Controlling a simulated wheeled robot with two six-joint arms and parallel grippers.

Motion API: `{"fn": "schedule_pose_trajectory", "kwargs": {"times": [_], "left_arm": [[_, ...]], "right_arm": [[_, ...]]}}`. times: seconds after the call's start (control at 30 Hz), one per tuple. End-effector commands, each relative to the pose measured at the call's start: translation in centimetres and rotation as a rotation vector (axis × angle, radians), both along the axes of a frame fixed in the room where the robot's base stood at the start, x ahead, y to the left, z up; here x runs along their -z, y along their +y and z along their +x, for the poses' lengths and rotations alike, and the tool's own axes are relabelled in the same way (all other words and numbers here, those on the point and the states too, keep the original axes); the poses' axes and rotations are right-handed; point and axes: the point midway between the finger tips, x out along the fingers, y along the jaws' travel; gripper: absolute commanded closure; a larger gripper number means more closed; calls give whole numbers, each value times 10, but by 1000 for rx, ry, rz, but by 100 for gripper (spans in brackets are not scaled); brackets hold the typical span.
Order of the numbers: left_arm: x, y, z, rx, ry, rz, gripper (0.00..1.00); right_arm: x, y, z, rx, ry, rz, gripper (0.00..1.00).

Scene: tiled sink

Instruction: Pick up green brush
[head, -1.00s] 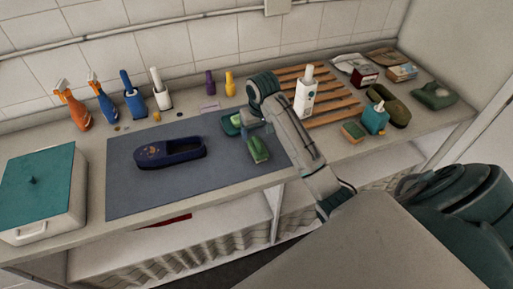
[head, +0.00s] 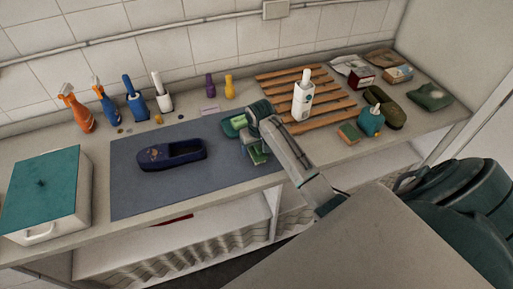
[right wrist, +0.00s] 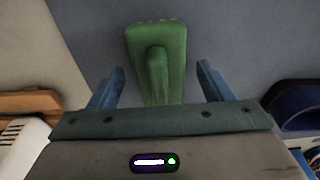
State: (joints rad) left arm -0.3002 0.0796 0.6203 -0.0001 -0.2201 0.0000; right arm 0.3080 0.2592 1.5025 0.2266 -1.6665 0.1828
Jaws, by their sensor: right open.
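The green brush (head: 257,158) lies on the grey mat (head: 135,200), near its right end, partly hidden by my right gripper in the head view. In the right wrist view the brush (right wrist: 172,35) lies with its raised handle pointing toward the gripper. My right gripper (head: 253,150) is over the brush. Its two blue fingers (right wrist: 160,72) are open, one on each side of the handle, with gaps on both sides. My left gripper is not in view.
A dark blue shoe (head: 160,158) lies on the mat. A wooden rack (head: 330,112) with a white bottle (head: 303,103) stands to the right. The mat's front left is clear.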

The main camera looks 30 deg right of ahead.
Motion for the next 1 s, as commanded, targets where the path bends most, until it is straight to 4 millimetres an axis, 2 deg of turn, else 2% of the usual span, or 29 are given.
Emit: {"fn": "schedule_pose_trajectory", "kwargs": {"times": [0.27,0.53,0.87,1.0], "left_arm": [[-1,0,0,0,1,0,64],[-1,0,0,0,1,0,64],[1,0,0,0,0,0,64],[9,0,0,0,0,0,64]], "right_arm": [[5,0,1,0,-1,0,27],[4,0,1,0,-2,0,78],[2,0,1,0,-3,-1,78],[-6,0,2,0,-6,0,78]]}}
